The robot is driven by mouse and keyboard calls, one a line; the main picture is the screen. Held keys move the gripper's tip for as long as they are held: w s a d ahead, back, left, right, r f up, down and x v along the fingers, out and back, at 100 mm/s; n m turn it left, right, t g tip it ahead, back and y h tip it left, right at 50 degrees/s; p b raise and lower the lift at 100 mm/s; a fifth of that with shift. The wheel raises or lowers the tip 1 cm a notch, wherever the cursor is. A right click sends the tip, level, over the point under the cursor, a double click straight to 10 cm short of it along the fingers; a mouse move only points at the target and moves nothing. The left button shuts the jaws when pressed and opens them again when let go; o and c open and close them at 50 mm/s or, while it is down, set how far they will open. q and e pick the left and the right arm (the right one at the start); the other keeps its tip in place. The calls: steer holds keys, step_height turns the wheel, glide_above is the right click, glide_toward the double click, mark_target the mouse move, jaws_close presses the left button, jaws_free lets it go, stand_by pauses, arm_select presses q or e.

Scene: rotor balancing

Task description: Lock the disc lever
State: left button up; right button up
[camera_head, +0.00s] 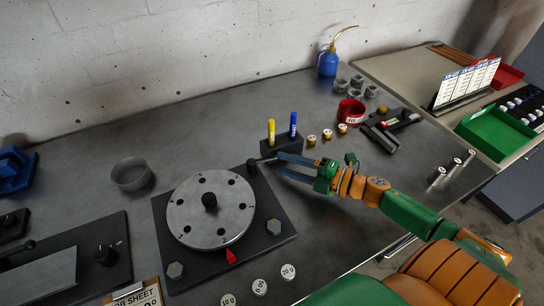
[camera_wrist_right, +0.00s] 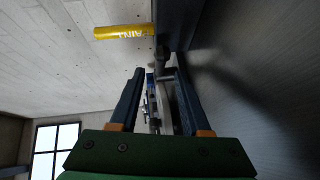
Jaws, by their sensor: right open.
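The round grey disc (camera_head: 185,212), with several numbered holes and a black centre knob, lies on a dark square base plate (camera_head: 262,248). The small black lever (camera_head: 252,166) stands at the plate's back right corner, and its short arm points right toward my right gripper. My right gripper (camera_head: 279,164) is open, with its blue fingers reaching left to the lever's arm. I cannot tell whether they touch it. In the right wrist view the fingers (camera_wrist_right: 158,95) are apart, with the disc edge-on beyond them and a small dark part, perhaps the lever (camera_wrist_right: 165,73), near their tips.
A black block (camera_head: 283,145) holding a yellow marker (camera_head: 271,130) and a blue marker (camera_head: 293,124) stands just behind the gripper. Labelled weights (camera_head: 259,287) lie in front of the plate. A grey dish (camera_head: 131,174) stands at back left. Small brass-coloured weights (camera_head: 327,135) sit behind the right forearm.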

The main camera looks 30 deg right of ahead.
mark_target(272, 160)
steer(key=x, duration=0.4)
steer(key=shift+w+f, duration=0.1)
jaws_close()
stand_by(1.4)
